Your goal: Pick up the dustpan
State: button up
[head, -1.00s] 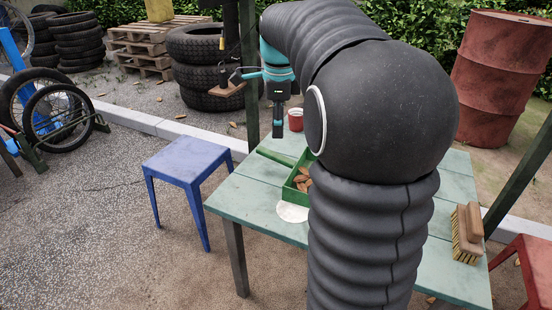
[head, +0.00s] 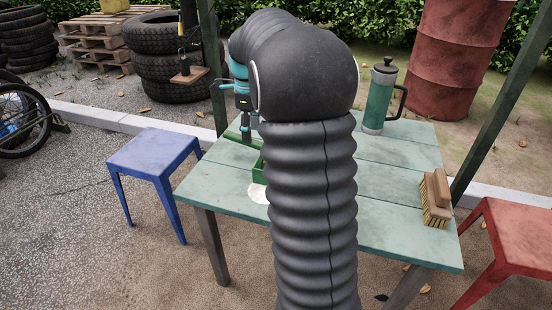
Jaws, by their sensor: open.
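The green dustpan (head: 258,172) lies on the pale green table (head: 385,215), mostly hidden behind my arm. Its handle (head: 232,137) points up and to the left. My gripper (head: 246,134) hangs fingers-down, just at or above the handle. It is open. I cannot tell whether its fingers straddle the handle or touch it. The rest of the pan and what lies in it are hidden by my arm.
A white round thing (head: 259,194) lies beside the pan. A green flask with a black handle (head: 378,98) stands at the table's back, a brush (head: 437,199) at its right. A blue stool (head: 153,155) and red stool (head: 505,240) flank the table. A post (head: 212,60) rises behind my gripper.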

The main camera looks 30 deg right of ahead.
jog(key=shift+w+a+f+b, duration=0.1)
jog(key=shift+w+f+b, duration=0.1)
jog(key=shift+f, duration=1.1)
jog(key=shift+w+a+f+b, duration=0.1)
jog(key=shift+w+f, duration=0.1)
jog(key=shift+f, duration=1.1)
grip_shut()
